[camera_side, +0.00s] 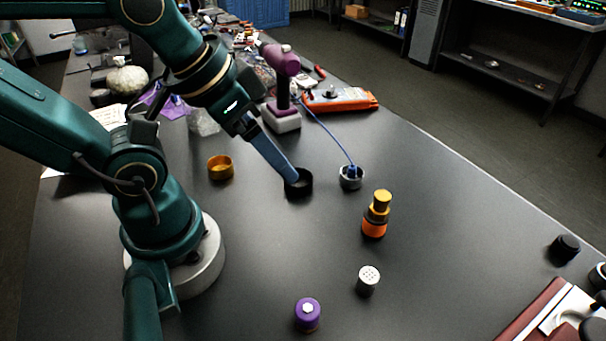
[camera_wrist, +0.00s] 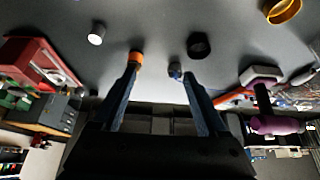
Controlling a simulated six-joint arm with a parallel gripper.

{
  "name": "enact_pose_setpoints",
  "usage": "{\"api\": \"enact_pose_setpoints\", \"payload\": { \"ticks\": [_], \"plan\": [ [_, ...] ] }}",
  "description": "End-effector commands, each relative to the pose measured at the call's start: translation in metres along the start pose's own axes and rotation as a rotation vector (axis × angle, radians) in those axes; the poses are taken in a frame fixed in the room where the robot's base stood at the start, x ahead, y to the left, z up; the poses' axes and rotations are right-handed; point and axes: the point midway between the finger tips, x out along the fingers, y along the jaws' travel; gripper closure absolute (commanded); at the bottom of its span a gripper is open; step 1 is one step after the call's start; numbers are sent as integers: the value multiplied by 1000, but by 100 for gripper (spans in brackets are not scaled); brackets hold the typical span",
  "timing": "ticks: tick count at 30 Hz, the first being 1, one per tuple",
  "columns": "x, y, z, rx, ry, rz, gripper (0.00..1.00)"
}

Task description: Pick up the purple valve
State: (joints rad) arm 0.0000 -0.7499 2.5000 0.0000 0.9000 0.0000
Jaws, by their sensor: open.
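The purple valve (camera_side: 307,314) is a short purple cylinder with a white hexagonal top. It stands upright near the front edge of the side view and I do not see it in the wrist view. My gripper (camera_side: 294,180) points down and right, well behind and above the valve's spot in the picture, its blue fingertips overlapping the black ring (camera_side: 303,188). Whether they touch the ring I cannot tell. In the wrist view my gripper (camera_wrist: 160,73) has its two blue fingers spread wide, with nothing between them.
A purple tool (camera_side: 280,62) on a white base stands farther back.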

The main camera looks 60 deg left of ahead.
Motion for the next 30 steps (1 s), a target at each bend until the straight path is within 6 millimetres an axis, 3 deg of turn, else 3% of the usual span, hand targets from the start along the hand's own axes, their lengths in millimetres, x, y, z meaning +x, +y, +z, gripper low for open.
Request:
{"api": "enact_pose_setpoints", "payload": {
  "ticks": [5, 11, 21, 30],
  "plan": [
    [0, 0, 1, -3, -5, 2, 24],
    [0, 21, 7, -95, -115, 97, 24],
    [26, 58, 20, -402, -581, 268, 24],
    [57, 80, 26, -734, -985, 376, 24]
  ]
}}
